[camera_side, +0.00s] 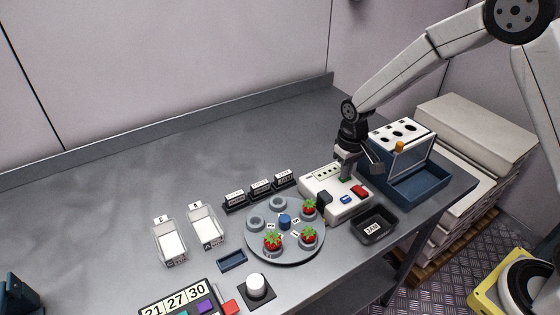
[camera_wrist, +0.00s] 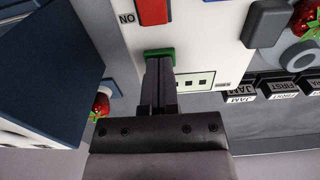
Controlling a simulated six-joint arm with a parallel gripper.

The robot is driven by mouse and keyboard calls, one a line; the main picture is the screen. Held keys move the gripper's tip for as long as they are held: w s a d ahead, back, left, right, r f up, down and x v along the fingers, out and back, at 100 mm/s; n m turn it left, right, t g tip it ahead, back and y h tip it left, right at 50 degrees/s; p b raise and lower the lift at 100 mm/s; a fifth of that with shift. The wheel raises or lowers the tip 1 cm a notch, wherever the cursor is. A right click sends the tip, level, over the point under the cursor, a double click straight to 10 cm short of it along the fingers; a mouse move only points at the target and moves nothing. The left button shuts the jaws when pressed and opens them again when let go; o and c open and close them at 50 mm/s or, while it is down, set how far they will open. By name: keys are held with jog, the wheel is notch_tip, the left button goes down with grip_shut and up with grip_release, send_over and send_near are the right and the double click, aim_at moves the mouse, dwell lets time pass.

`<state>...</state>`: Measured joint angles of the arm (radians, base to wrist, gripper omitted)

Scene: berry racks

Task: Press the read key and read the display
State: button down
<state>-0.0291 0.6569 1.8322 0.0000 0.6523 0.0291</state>
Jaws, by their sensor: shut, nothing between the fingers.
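A white instrument box (camera_side: 350,207) stands at the right of the bench and also fills the middle of the wrist view (camera_wrist: 215,35). It carries a red key (camera_side: 360,191), a blue key (camera_side: 346,199) and a green key (camera_wrist: 160,54). Its pale display strip (camera_wrist: 194,82) shows a row of small dark squares; no figure is readable on it. My gripper (camera_wrist: 160,62) is shut and empty, pointing down, with its fingertips at the green key. I cannot tell whether they press it or hover just above. The fingers hide part of the key and strip.
A navy rack (camera_side: 423,182) with a holed white top stands close at the right. A round grey turntable (camera_side: 262,244) with strawberries (camera_side: 308,236) lies at the left, and a black JAM tray (camera_side: 374,223) in front. Several labelled black blocks (camera_side: 261,188) stand behind. The rear left bench is clear.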

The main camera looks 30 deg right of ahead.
notch_tip(320, 180, up, 8)
dwell(1.3)
jog(key=s+d+t, duration=0.1)
jog(key=s+t, duration=0.1)
jog(key=s, duration=1.4)
jog(key=shift+s+d+f+t, duration=0.15)
jog(key=shift+s+f+t, duration=0.15)
jog(key=shift+f, duration=0.1)
